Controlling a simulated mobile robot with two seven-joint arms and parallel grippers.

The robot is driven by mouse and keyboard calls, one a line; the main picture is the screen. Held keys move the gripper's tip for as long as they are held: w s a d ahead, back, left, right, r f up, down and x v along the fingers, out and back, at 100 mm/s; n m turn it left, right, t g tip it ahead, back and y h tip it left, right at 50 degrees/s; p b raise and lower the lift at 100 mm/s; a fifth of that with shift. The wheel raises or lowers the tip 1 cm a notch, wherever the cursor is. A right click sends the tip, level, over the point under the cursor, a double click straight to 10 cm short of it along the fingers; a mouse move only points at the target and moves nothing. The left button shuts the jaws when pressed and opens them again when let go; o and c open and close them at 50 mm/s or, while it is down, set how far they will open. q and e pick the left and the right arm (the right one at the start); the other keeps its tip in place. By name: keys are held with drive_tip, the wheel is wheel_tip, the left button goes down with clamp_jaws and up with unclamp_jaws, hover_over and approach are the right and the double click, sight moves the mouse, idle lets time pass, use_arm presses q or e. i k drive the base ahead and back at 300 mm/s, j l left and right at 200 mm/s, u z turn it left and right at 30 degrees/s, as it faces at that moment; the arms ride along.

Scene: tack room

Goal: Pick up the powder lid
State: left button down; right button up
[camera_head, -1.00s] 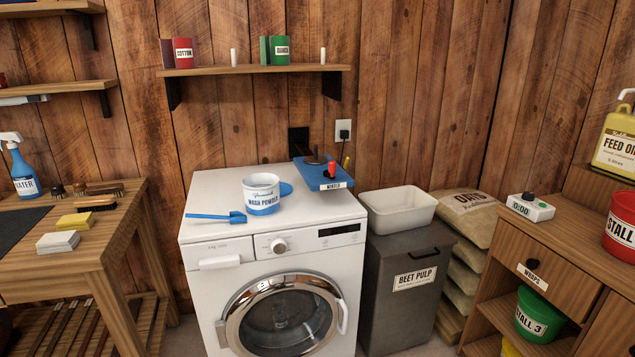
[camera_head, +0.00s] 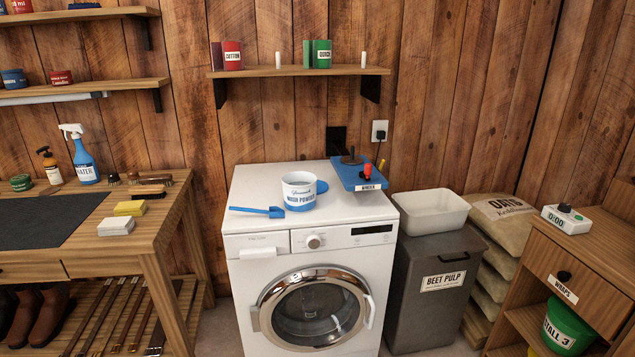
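The wash powder tub (camera_head: 299,191), white above and blue below, stands on top of the white washing machine (camera_head: 245,190). A blue scoop (camera_head: 258,211) lies left of the tub. Neither of my grippers is in the head view.
A blue board (camera_head: 345,175) labelled at its front, with red and yellow handled tools, sits at the machine's back right. A white basin (camera_head: 430,212) rests on the grey beet pulp bin (camera_head: 432,290). A wooden bench (camera_head: 95,240) stands left. The machine's front top is clear.

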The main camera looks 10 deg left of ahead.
sight(323, 187)
drive_tip(key=l+u, duration=0.25)
drive_tip(key=l, duration=0.25)
drive_tip(key=l+u, duration=0.3)
drive_tip(key=l, duration=0.15)
drive_tip(key=i+j+u, duration=0.1)
drive_tip(key=i, duration=0.25)
drive_tip(key=i+j+u, duration=0.1)
drive_tip(key=i+j, duration=0.15)
drive_tip(key=i, duration=0.15)
